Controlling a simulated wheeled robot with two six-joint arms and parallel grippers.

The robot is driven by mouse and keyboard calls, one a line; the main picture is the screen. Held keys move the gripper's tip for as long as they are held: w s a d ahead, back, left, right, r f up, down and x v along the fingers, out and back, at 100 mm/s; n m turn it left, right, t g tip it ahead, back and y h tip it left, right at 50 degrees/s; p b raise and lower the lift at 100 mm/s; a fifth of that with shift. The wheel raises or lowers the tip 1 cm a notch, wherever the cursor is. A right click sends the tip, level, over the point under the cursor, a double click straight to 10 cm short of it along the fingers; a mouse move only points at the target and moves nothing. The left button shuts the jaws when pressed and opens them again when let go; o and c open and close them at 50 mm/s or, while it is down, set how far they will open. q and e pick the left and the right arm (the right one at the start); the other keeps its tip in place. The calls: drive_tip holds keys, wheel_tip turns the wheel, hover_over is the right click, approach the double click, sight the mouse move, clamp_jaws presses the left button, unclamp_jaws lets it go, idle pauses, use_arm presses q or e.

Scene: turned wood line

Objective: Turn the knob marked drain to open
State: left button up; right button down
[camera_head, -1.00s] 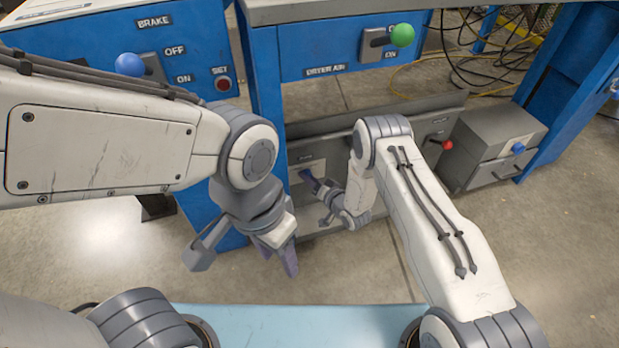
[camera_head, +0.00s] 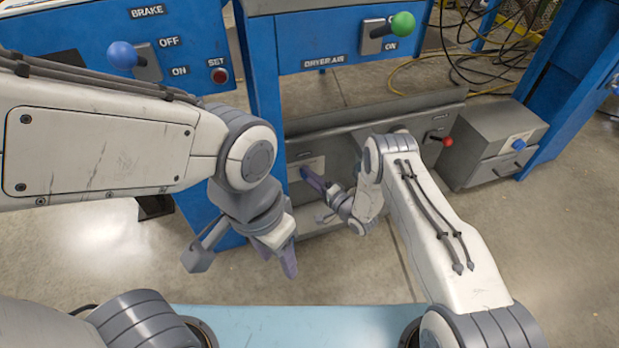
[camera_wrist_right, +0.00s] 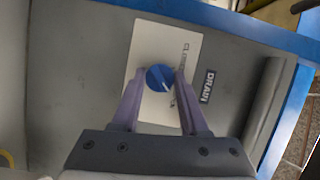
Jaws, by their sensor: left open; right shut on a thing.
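The drain knob (camera_wrist_right: 160,78) is round and blue with a white pointer line, on a pale plate (camera_wrist_right: 148,45) in the right wrist view. The pointer slants toward the lower right in that view. The plate reads CLOSED; its other word is mostly hidden by a finger. A DRAIN label (camera_wrist_right: 208,87) is beside the plate. My right gripper (camera_wrist_right: 162,80) is shut on the knob, one finger on each side; it also shows at the low grey panel in the head view (camera_head: 308,178). My left gripper (camera_head: 280,262) hangs open and empty, away from the panel.
A blue-balled brake lever (camera_head: 122,55), a red set button (camera_head: 219,76) and a green-balled dryer air lever (camera_head: 402,25) are on the blue fronts above. A red-balled lever (camera_head: 447,141) and a grey box (camera_head: 492,145) are right of my right arm.

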idle(0.3)
drive_tip(key=shift+c, duration=2.1)
unclamp_jaws()
drive_tip(key=shift+s+d, duration=0.1)
drive_tip(key=p+v, duration=0.4)
drive_tip(key=v, duration=0.6)
drive_tip(key=shift+p, duration=0.4)
drive_tip(key=shift+s+d+f, duration=0.15)
